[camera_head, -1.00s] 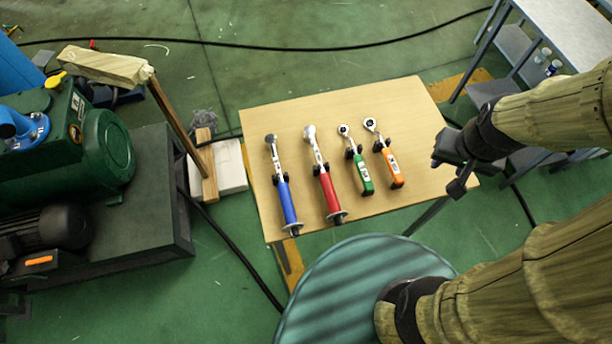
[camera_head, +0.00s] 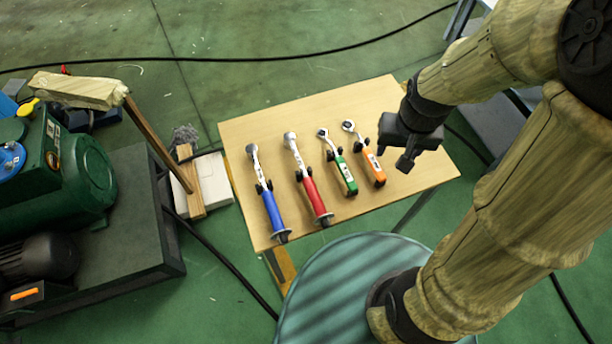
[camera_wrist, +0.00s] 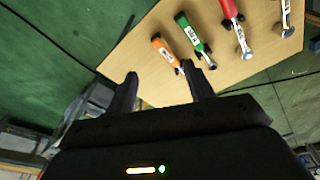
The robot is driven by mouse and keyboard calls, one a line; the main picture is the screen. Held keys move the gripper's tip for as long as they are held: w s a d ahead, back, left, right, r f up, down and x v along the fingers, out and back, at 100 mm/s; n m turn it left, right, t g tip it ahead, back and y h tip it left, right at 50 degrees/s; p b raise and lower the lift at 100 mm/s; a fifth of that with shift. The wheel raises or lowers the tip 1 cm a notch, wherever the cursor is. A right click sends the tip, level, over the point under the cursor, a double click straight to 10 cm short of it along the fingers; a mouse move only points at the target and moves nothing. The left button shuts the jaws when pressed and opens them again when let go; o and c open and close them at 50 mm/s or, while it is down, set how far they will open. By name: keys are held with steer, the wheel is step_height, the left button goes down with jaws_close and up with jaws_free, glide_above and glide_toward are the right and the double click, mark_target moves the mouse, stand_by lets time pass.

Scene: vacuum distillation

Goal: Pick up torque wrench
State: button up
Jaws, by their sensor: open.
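Several wrenches lie side by side in holders on a wooden table. From left to right in the head view they are a blue-handled wrench (camera_head: 273,210), a red-handled wrench (camera_head: 316,196), a green-handled wrench (camera_head: 345,173) and an orange-handled wrench (camera_head: 374,166). My gripper (camera_head: 394,160) is above the table's right part, just right of the orange wrench, apart from it and empty. In the wrist view my open gripper (camera_wrist: 163,90) has its two fingers spread, with the orange wrench (camera_wrist: 163,48) and green wrench (camera_wrist: 191,35) beyond them. The red wrench (camera_wrist: 233,18) is farther right.
The wooden table (camera_head: 250,125) is bare around the wrenches. A green machine (camera_head: 85,185) on a dark base stands at left, near a wooden-handled mallet (camera_head: 80,90). Black cables cross the green floor.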

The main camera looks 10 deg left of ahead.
steer(key=s+a+f+n+h, duration=0.1)
steer(key=a+f+h, duration=0.1)
steer(key=a, duration=0.7)
steer(key=s+a+f+n+t+h, duration=0.1)
steer(key=a+f, duration=0.3)
steer(key=a, duration=0.5)
steer(key=s+a+f+n+t+h, duration=0.1)
steer(key=s+a+f+n+h, duration=0.1)
steer(key=a, duration=0.7)
steer(key=shift+s+a+f+n+h, duration=0.4)
steer(key=shift+s+f+n, duration=0.05)
steer(key=shift+n, duration=0.25)
steer(key=p, duration=0.1)
glide_toward(306, 183)
steer(key=x, duration=0.5)
